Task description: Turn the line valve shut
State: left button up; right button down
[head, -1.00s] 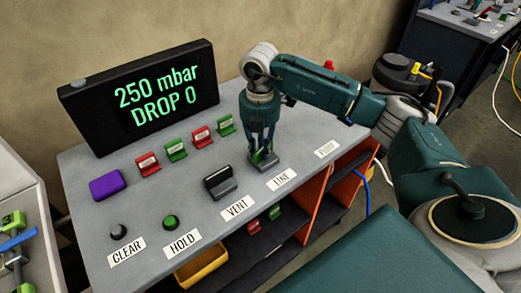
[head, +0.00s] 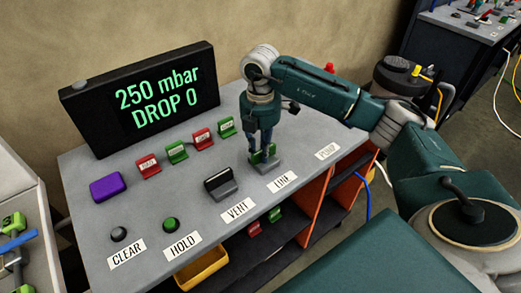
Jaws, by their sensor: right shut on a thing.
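The line valve (head: 268,167) is a grey block with a green handle, behind the LINE label (head: 282,181) on the grey bench top. My right gripper (head: 262,153) points straight down over it and is shut on the green handle. The fingers hide part of the handle, so its exact angle is hard to read. The vent valve (head: 220,184), with a black handle, stands to the left, apart from the gripper. My left gripper is not in view.
A black display (head: 140,100) at the back reads 250 mbar, DROP 0. Red and green tags (head: 177,151) stand in a row before it. A purple block (head: 107,187), a black CLEAR knob (head: 119,234) and a green HOLD button (head: 170,224) are at left.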

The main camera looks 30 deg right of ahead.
aim_at(261, 150)
jog(key=c, duration=1.6)
grip_release()
jog(key=shift+o, duration=0.2)
jog(key=shift+r, duration=0.15)
notch_tip(261, 150, up, 12)
